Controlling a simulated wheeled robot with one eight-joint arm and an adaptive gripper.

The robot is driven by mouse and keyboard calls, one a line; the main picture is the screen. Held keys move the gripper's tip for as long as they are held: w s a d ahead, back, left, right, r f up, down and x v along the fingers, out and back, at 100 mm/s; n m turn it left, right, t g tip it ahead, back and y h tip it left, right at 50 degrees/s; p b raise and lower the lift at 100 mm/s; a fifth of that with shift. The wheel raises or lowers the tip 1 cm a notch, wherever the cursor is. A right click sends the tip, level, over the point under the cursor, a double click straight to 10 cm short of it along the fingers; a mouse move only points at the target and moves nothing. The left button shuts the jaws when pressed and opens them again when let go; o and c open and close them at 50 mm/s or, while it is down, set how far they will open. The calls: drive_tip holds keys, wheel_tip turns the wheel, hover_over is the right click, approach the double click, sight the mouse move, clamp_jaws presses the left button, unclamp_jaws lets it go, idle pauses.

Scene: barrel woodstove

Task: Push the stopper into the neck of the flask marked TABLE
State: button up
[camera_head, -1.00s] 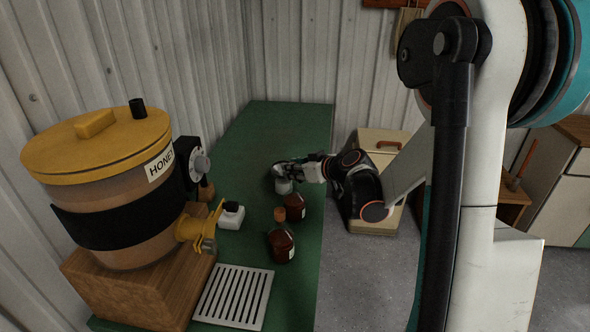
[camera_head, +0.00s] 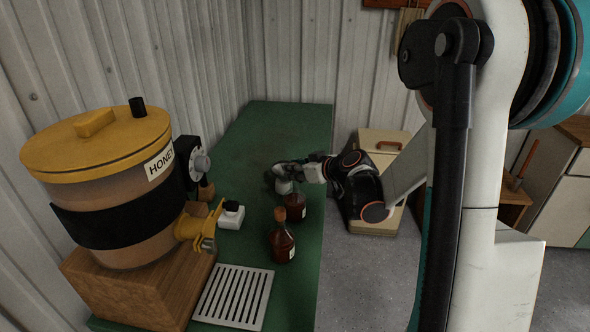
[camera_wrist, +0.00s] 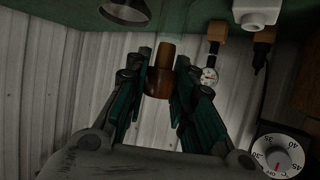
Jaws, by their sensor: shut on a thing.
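My gripper (camera_wrist: 160,88) is shut on a brown stopper (camera_wrist: 160,72), held between both fingers in the wrist view. The flask labels are too small to read, so I cannot tell which is marked TABLE.
A honey tank (camera_head: 105,190) with a yellow tap (camera_head: 197,230) stands left on a wooden block (camera_head: 150,280). A metallic cone-shaped thing (camera_wrist: 125,10) shows in the wrist view. The far bench (camera_head: 290,125) is clear.

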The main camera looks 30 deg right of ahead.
drive_tip(key=shift+f+b, duration=0.6)
drive_tip(key=shift+f, duration=0.2)
drive_tip(key=shift+r, duration=0.25)
drive_tip(key=shift+r+p, duration=0.65)
drive_tip(key=shift+r, duration=0.05)
drive_tip(key=s+a, duration=0.3)
drive_tip(key=a, duration=0.4)
drive_tip(key=s+a+r, duration=0.1)
drive_tip(key=s+a, duration=0.2)
drive_tip(key=a, duration=0.4)
drive_tip(key=shift+s+r, duration=0.15)
